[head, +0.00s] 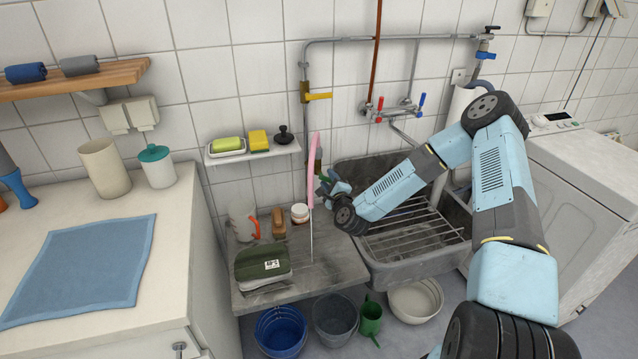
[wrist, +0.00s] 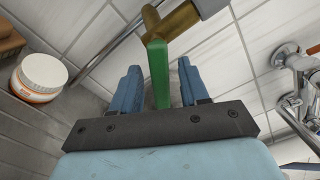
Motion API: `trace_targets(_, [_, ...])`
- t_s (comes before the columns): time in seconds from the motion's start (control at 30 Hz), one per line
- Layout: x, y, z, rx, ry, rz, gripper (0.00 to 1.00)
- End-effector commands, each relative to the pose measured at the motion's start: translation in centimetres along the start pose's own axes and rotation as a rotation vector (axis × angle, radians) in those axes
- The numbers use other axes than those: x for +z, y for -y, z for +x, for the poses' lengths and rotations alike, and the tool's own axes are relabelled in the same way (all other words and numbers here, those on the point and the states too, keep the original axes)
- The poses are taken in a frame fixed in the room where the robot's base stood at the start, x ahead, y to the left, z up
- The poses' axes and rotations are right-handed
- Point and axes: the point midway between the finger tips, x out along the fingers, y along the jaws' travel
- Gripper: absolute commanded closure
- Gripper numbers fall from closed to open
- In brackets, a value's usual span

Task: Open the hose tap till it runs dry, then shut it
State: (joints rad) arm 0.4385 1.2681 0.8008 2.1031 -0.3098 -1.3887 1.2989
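A tap with a green lever (wrist: 158,72) and a brass-coloured body (wrist: 180,22) fills the top middle of the wrist view. I take it to be the hose tap. My gripper (wrist: 158,88) is open, with its blue fingers on either side of the lever and a gap showing on both sides. In the head view my gripper (head: 330,186) is at the wall end of the stone slab, left of the sink, and partly hides the tap. No running water can be made out, and the tap's outlet is hidden.
A pink upright thing on a thin rod (head: 314,165) stands close left of my gripper. A yellow-handled valve (head: 318,97) is on the pipe above. A white jar (wrist: 40,75) is nearby. The mixer tap (head: 395,110) and sink (head: 420,268) are right; a bucket (head: 281,330) is below.

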Motion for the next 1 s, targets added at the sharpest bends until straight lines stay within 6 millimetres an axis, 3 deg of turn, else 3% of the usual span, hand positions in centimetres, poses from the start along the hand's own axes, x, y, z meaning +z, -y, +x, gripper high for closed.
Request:
trace_targets(0.27, [-0.2, 0.0, -0.8, 0.000, -0.003, 0.000, 0.55])
trace_targets(0.8, [-0.1, -0.2, -10.7, 0.002, -0.002, 0.002, 0.55])
trace_targets(1.0, [-0.1, -0.2, -13.2, 0.002, -0.001, 0.000, 0.55])
